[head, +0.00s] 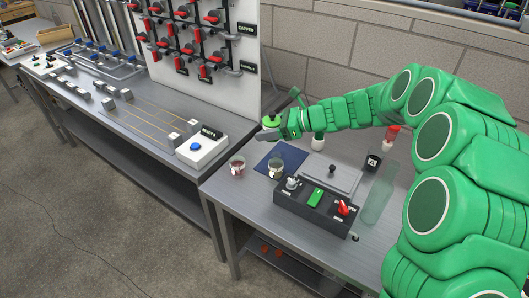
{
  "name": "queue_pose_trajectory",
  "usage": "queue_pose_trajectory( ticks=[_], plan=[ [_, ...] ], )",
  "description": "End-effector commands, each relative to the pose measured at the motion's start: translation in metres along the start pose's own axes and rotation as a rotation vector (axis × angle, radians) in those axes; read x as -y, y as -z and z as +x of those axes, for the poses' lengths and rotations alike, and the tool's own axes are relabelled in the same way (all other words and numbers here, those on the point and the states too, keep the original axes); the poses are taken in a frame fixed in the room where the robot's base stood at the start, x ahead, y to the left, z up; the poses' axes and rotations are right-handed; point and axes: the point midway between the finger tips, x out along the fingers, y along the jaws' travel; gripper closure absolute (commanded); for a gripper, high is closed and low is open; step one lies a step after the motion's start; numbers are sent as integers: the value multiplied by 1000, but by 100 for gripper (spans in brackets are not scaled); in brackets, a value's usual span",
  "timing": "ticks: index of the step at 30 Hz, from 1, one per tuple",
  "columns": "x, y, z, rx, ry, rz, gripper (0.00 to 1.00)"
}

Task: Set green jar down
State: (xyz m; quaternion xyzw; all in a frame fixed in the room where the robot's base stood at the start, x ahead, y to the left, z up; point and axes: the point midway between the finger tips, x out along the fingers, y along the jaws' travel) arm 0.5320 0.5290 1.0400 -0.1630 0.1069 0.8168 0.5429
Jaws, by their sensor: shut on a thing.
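My gripper (268,134) is at the end of the green arm, over the back left part of the right-hand bench. It is shut on the green jar (271,121), of which only a small green part shows at the jaws. The rest of the jar is hidden by the gripper. The jar looks raised above the bench, behind a dark blue mat (292,154); its exact height cannot be told.
Two small jars (237,168) (275,171) stand at the mat's front left. A white panel (225,75) rises at left.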

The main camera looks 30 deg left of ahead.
Motion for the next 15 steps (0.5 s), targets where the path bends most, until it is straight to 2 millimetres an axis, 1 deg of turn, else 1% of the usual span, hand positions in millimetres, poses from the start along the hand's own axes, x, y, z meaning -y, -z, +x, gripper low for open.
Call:
queue_pose_trajectory(
  ticks=[1,6,11,15],
  plan=[
    [1,13,2,0,2,8,76],
    [1,34,10,1,3,6,76],
    [3,44,15,0,4,3,76],
    [12,50,21,-1,4,5,76]
  ],
)
